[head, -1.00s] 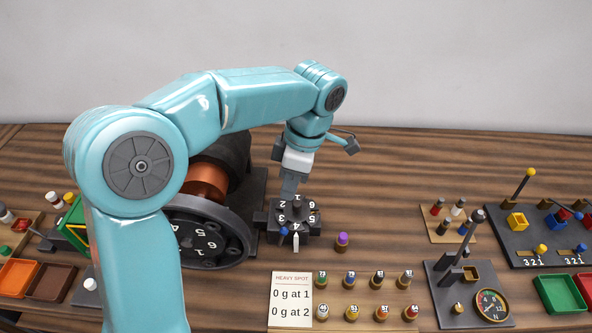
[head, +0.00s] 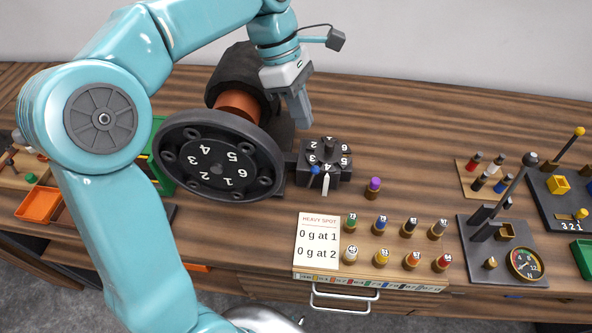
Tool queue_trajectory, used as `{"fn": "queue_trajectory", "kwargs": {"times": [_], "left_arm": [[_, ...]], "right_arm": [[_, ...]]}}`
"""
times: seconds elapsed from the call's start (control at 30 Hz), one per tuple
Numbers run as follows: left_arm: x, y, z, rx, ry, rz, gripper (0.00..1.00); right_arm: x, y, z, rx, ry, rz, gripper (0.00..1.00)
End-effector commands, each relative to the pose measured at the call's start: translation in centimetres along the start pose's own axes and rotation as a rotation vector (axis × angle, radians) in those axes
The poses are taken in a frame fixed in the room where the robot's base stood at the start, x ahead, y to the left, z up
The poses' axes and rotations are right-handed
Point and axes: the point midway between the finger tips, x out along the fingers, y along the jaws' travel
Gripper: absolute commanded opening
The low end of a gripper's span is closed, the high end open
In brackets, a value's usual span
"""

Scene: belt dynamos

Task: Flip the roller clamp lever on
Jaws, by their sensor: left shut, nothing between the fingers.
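A large dark numbered disc (head: 205,165) stands in front of a copper-coloured drum (head: 243,104). To its right is a black block with a numbered dial (head: 338,150), a white pointer (head: 326,183) and a small blue-tipped lever (head: 314,170). On the right, a grey plate (head: 482,268) carries an upright black-knobbed lever (head: 513,178) and a round gauge (head: 525,264). I cannot tell which lever is the roller clamp's. My left gripper (head: 304,121) is shut and empty, pointing down behind and above the dial block, apart from it. My right gripper is out of view.
A heavy-spot card (head: 317,242) and a rack of several colour-topped weights (head: 382,256) stand in front. A purple-topped peg (head: 374,188) stands right of the dial block. Bare wooden table (head: 420,140) lies behind. A drawer handle (head: 345,296) juts from the front.

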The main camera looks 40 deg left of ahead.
Motion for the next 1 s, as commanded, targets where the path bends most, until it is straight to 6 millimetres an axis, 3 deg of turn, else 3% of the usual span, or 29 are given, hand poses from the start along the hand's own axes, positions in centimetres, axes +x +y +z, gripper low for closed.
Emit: {"fn": "queue_trajectory", "kwargs": {"times": [0.07, 0.2, 0.37, 0.7, 1.0], "left_arm": [[0.6, 0.3, -2.1, -0.046, -0.006, 0.021, 0.0], [0.8, 0.6, -3.4, -0.08, -0.005, 0.03, 0.0], [2.8, 0.9, -3.4, -0.082, -0.003, 0.026, 0.0], [8.8, 1.1, -3.3, -0.082, -0.002, 0.026, 0.0], [10.5, 0.9, -3.4, -0.081, -0.002, 0.028, 0.0]], "right_arm": [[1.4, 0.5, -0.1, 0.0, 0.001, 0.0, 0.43], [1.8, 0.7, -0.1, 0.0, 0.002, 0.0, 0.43], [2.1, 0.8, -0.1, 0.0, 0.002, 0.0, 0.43], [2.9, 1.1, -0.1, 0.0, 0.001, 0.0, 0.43], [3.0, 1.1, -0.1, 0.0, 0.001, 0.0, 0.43]]}}
